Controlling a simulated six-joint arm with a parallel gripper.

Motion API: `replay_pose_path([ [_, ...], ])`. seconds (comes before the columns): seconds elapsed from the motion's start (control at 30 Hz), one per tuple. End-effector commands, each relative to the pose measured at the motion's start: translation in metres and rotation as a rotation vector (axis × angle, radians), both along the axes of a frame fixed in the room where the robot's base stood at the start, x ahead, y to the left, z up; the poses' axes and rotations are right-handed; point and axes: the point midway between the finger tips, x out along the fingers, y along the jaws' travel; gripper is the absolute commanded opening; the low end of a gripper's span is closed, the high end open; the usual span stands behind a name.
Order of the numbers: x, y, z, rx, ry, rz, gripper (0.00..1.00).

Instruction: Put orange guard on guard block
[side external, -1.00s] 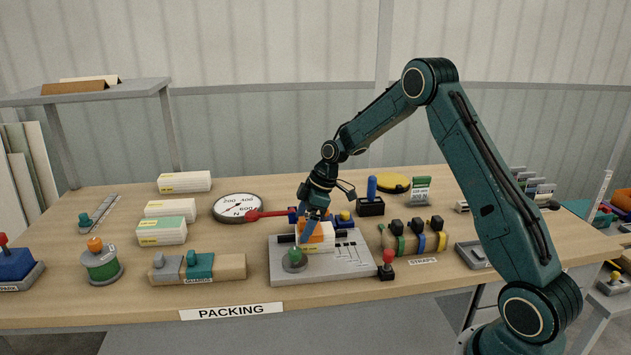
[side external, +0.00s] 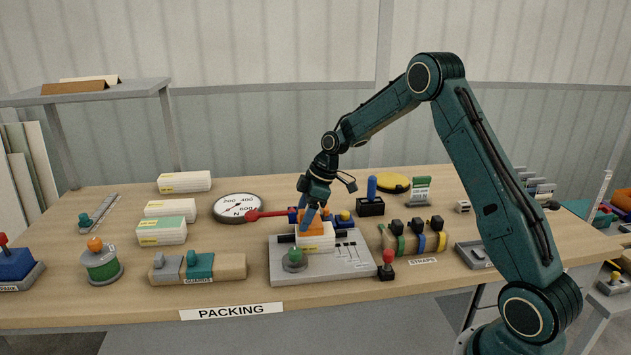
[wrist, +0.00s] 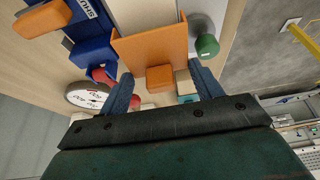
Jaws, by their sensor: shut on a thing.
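My gripper points down and is shut on the guard. In the wrist view the guard (wrist: 150,48) shows with a small orange knob (wrist: 160,78) between my fingers (wrist: 162,70). I cannot tell exactly how far the guard is clear of the carton. The guard block (side external: 232,267) is a wooden bar at the front, left of the plate. It carries a grey guard (side external: 166,268) and a teal guard (side external: 200,266).
The grey plate (side external: 345,267) has a green knob (side external: 295,254) at its front left. A round gauge (side external: 238,207) and white cartons (side external: 171,208) lie behind the guard block. A green spool (side external: 101,264) stands left; a red-knobbed post (side external: 387,266) and straps block (side external: 415,243) stand right.

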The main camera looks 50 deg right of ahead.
Motion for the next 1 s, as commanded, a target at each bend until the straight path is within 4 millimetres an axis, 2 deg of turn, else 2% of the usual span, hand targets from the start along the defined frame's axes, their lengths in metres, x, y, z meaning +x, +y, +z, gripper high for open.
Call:
replay_pose_path([
  [0.7, 0.001, -0.001, 0.144, -0.002, -0.005, 0.000, 0.43],
  [0.8, 0.001, 0.000, 0.158, -0.001, -0.004, 0.001, 0.43],
  [1.0, 0.000, 0.000, 0.174, 0.000, -0.003, 0.001, 0.43],
])
